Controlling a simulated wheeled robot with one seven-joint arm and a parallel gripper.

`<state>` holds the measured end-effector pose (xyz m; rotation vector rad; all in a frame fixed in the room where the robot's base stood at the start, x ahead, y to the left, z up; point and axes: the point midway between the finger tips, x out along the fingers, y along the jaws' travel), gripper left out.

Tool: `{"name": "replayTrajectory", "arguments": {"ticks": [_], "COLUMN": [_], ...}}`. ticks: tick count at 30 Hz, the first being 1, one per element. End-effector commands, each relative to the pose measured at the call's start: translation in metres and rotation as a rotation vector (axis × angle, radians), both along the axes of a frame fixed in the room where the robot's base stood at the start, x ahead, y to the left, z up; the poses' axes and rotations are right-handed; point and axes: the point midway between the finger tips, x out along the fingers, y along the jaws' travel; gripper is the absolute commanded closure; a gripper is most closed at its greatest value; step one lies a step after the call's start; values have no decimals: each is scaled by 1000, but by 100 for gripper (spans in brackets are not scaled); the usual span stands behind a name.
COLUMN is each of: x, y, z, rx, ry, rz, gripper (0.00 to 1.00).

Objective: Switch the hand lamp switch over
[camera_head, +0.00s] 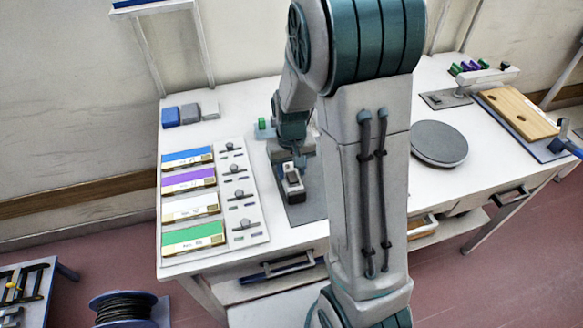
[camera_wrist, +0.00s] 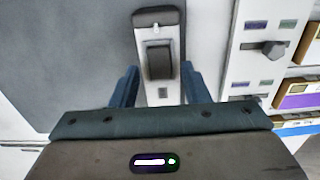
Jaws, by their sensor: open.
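The hand lamp switch appears to be the dark rocker (camera_wrist: 159,60) on a narrow light housing with a black end, in the wrist view. In the head view the small light-and-dark housing (camera_head: 293,184) lies on a dark grey plate (camera_head: 303,212) on the table. My gripper (camera_wrist: 158,75) has its two blue fingers apart, one on each side of the housing, with nothing held. In the head view my gripper (camera_head: 297,161) is just behind the housing, partly hidden by my arm. I cannot tell whether the fingers touch the housing.
A panel of knobs (camera_head: 241,195) with coloured label blocks stands left of the switch. Small blue and grey blocks (camera_head: 190,114) lie behind it. A round grey disc (camera_head: 438,144) and a wooden board (camera_head: 515,112) are to the right. A drawer handle (camera_head: 277,268) juts from the front.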

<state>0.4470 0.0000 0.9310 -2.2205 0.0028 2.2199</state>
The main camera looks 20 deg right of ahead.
Motion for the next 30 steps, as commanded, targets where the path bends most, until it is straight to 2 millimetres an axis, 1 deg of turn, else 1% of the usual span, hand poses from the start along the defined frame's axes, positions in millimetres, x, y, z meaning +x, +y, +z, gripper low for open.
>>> {"name": "replayTrajectory", "arguments": {"ticks": [1, 2, 3, 4, 5, 13, 24, 30], "x": [0, 0, 0, 0, 0, -1, -7, -8], "y": [0, 0, 0, 0, 0, 0, 0, 0], "z": [0, 0, 0, 0, 0, -2, -3, 1], "rx": [0, 0, 0, 0, 0, 0, -1, -1], "ry": [0, 0, 0, 0, 0, -31, -222, -259], "rz": [0, 0, 0, 0, 0, 0, 0, 0], "gripper": [67, 75, 86, 94, 100, 100, 100, 100]}}
